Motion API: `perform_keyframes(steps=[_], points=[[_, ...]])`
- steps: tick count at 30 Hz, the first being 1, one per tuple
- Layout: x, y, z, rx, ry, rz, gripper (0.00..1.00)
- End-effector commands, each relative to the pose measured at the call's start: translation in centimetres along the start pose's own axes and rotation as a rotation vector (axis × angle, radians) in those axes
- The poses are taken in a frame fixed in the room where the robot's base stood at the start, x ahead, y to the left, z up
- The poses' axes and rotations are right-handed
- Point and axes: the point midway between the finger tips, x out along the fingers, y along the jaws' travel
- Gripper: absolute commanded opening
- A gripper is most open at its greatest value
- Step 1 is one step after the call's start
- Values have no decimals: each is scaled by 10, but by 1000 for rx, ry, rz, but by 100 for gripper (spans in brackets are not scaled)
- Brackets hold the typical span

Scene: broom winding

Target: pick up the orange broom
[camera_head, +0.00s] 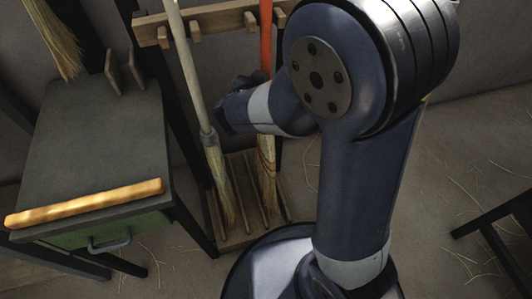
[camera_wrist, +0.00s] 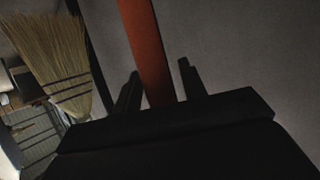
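The orange broom (camera_head: 266,40) stands upright in the wooden rack, its handle at the top bar and its straw head (camera_head: 266,180) at the slatted base. My arm hides part of its handle in the head view. In the wrist view its orange handle (camera_wrist: 145,40) runs down between the two dark fingers of my gripper (camera_wrist: 158,66). The fingers are open, with a gap visible on each side of the handle. The handle's lower part is hidden behind the gripper body. In the head view the fingers are mostly hidden by my arm.
A pale-handled broom (camera_head: 190,70) stands just left in the same rack (camera_head: 210,20). A dark-topped table (camera_head: 90,130) with a wooden strip (camera_head: 85,203) is at the left. Straw bristles (camera_wrist: 50,55) show at left in the wrist view.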

Motion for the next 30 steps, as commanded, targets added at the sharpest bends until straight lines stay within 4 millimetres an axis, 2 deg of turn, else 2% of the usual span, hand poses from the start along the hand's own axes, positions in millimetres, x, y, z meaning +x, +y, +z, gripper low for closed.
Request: perform_keyframes(steps=[2, 14, 30], points=[[0, 0, 0, 0, 0, 0, 33], [0, 0, 0, 0, 0, 0, 0], [0, 0, 0, 0, -1, 0, 0]])
